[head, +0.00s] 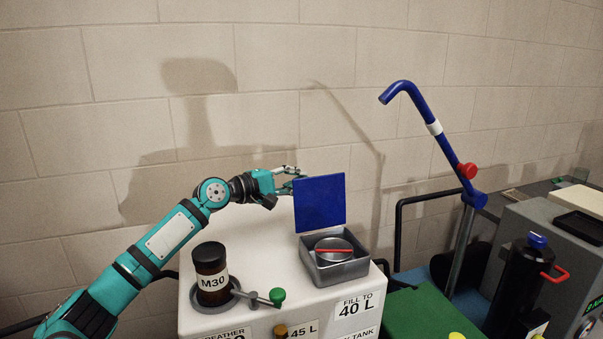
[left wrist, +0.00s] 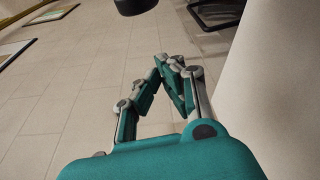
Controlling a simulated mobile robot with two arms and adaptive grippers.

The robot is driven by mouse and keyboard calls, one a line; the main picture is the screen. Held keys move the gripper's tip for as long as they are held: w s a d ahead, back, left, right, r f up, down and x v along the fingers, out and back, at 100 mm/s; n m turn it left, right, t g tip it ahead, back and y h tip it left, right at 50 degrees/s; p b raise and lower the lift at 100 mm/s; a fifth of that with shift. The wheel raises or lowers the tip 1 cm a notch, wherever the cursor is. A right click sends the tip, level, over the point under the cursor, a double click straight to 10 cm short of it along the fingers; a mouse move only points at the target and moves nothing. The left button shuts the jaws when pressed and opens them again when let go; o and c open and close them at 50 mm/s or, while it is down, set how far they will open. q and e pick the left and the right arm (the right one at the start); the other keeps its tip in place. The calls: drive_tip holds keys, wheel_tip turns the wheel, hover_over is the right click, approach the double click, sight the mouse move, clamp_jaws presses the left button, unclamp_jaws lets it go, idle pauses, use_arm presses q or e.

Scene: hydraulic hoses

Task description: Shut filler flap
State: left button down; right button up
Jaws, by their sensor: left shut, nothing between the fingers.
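The filler flap (head: 320,203) is a blue square plate standing open, roughly upright, at the back edge of a grey filler box on the white tank (head: 255,255). Inside the grey box (head: 337,270) is a round grey cap (head: 333,250) with a red bar across it. My left gripper (head: 297,178) is in the head view behind the flap's upper left edge. Its fingertips are partly hidden there, and I cannot tell whether they touch the flap. In the left wrist view my left gripper (left wrist: 172,65) has its fingers together and empty. My right gripper is not in view.
A brown M30 jar (head: 210,272) stands on the tank's left, beside a green-knobbed lever (head: 277,296). A tall blue bent handle (head: 440,135) rises to the right. A black cylinder (head: 515,290) stands at far right. The wall is close behind.

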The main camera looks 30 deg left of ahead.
sight(301, 181)
use_arm(q)
drive_tip(key=s+d+p, duration=0.2)
drive_tip(key=shift+s+d+r, duration=0.35)
drive_tip(key=shift+s+d, duration=0.05)
drive_tip(key=shift+s+r, duration=0.1)
drive_tip(key=shift+s, duration=0.05)
